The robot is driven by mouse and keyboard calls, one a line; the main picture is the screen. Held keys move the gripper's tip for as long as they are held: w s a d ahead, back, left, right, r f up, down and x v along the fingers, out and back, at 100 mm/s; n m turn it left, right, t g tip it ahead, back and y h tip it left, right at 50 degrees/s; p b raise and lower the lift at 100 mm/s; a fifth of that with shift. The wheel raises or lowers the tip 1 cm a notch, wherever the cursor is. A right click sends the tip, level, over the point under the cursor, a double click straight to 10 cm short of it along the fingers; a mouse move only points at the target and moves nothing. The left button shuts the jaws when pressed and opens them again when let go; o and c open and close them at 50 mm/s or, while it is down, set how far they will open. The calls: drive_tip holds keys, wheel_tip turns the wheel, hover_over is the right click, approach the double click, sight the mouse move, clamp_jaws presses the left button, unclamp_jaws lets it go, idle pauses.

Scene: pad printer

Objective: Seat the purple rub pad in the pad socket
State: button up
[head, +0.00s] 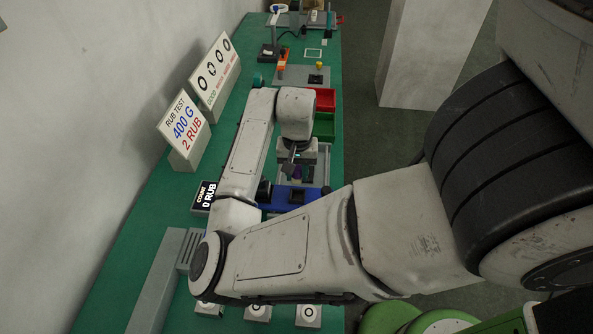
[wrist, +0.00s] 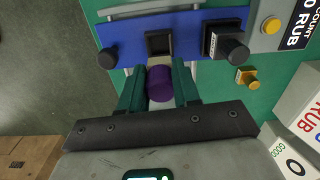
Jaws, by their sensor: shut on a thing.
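The purple rub pad (wrist: 160,84) is held between the two green fingers of my gripper (wrist: 160,76) in the wrist view. The gripper is shut on it. In the head view, my gripper (head: 293,162) is small and partly hidden by my arm, above the blue body (head: 292,198).
Black knobs flank the socket, one at left (wrist: 107,58) and one at right (wrist: 232,51). A yellow button (wrist: 270,25) sits by the counter, which reads 0 RUB (head: 204,197). Red (head: 321,99) and green (head: 323,126) trays lie farther back. Signs stand by the wall.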

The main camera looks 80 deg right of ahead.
drive_tip(key=shift+f+b, duration=1.75)
drive_tip(key=shift+f, duration=1.05)
drive_tip(key=shift+p, duration=0.55)
drive_tip(key=shift+f+b, duration=0.75)
drive_tip(key=shift+f, duration=0.4)
drive_tip(key=o, duration=1.1)
wheel_tip(320, 180, up, 11)
drive_tip(key=shift+f, duration=0.1)
